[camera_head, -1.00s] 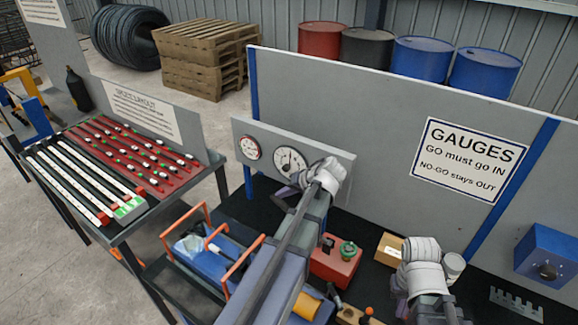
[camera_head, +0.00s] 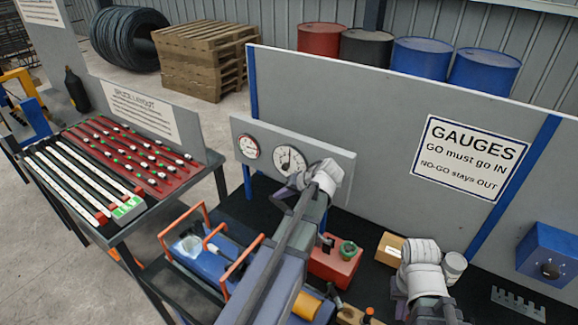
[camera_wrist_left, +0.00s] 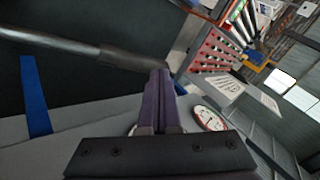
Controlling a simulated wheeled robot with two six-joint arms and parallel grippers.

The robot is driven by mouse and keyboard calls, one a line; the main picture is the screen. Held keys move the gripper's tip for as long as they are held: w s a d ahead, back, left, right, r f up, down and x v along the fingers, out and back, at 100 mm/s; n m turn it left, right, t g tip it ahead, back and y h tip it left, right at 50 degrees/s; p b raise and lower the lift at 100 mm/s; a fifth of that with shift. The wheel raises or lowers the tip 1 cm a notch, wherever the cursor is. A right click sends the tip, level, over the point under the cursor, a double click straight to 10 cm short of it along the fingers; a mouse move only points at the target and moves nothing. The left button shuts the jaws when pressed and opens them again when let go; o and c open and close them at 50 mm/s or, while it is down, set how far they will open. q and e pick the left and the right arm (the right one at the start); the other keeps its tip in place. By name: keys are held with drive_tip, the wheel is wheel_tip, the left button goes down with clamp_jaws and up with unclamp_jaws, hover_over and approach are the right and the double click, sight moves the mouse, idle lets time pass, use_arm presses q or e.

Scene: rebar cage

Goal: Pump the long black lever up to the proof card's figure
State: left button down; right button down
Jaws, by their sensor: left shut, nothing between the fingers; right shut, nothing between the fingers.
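In the left wrist view a grey bar with a black end, which looks like the long lever (camera_wrist_left: 138,57), crosses the top left. My left gripper (camera_wrist_left: 160,76) is shut and empty, its purple fingertips at or very near the black end; I cannot tell if they touch. In the head view my left gripper (camera_head: 284,191) is in front of the gauge panel, below the white dial (camera_head: 290,160). A smaller red-rimmed dial (camera_head: 250,147) is left of it. My right gripper (camera_head: 400,304) is shut and empty at bottom right, partly hidden. I cannot make out a proof card.
A blue unit with orange handles (camera_head: 196,250) is left of my left arm. A red box with a green knob (camera_head: 336,262) and a cardboard box (camera_head: 389,247) are right of it. A grey partition (camera_head: 390,130) stands behind the bench.

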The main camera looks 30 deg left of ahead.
sight(280, 201)
use_arm(q)
drive_tip(key=shift+a+f+b, duration=0.3)
drive_tip(key=shift+f+b, duration=0.35)
use_arm(e)
drive_tip(key=shift+f, duration=0.65)
use_arm(q)
drive_tip(key=shift+a+f+b, duration=0.2)
drive_tip(key=shift+f+b, duration=0.45)
use_arm(e)
drive_tip(key=shift+f, duration=0.65)
use_arm(q)
drive_tip(key=shift+a+f+b, duration=0.15)
drive_tip(key=shift+f+b, duration=0.55)
use_arm(e)
drive_tip(key=shift+f, duration=0.7)
